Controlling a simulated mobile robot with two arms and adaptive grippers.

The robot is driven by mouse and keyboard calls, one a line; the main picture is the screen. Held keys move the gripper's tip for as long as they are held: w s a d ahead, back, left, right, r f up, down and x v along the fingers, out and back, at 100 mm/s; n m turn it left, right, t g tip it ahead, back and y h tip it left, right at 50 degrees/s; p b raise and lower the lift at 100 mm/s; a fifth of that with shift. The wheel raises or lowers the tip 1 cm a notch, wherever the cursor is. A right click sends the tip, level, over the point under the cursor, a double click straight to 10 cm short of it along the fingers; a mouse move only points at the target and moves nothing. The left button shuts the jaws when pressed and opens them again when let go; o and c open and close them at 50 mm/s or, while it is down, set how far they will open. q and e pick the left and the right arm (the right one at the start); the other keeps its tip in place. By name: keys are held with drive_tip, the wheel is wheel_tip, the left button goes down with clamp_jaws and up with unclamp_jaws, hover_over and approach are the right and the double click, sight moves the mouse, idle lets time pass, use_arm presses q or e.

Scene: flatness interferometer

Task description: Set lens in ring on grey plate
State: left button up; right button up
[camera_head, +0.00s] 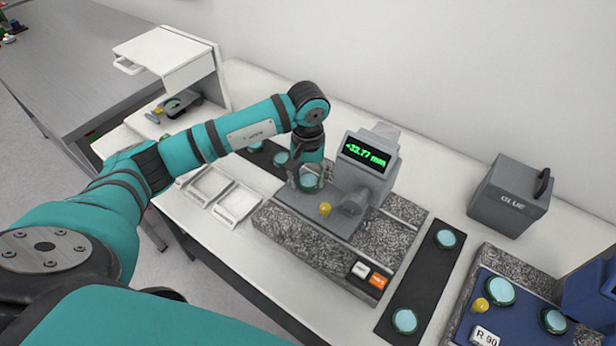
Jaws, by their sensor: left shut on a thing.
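My left gripper (310,170) points down over the grey plate (332,222) of the interferometer. It is shut on a pale blue lens with a dark green rim (311,184). The lens is at or just above the plate; I cannot tell whether it touches. The ring is not clearly seen, hidden by the gripper and lens. A yellow knob (325,209) stands on the plate in front of the lens. The grey instrument head (367,165) with a green readout stands just right of the gripper. My right gripper is not in view.
Dark strips with lenses lie on both sides of the granite base (296,239): a right strip (425,283) and a left one partly behind my arm. White trays (221,194) lie left. A grey GLUE box (509,196) and a blue fixture (511,308) stand right.

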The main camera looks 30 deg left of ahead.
use_arm(q)
drive_tip(key=shift+s+f, duration=0.3)
drive_tip(key=shift+f, duration=0.25)
drive_tip(key=o, duration=1.4)
drive_tip(key=shift+w+f, duration=0.1)
drive_tip(key=shift+c, duration=0.2)
drive_tip(key=shift+w, duration=0.1)
drive_tip(key=shift+r, duration=0.35)
wheel_tip(320, 180, up, 12)
drive_tip(key=shift+f, duration=0.15)
drive_tip(key=shift+f, duration=0.1)
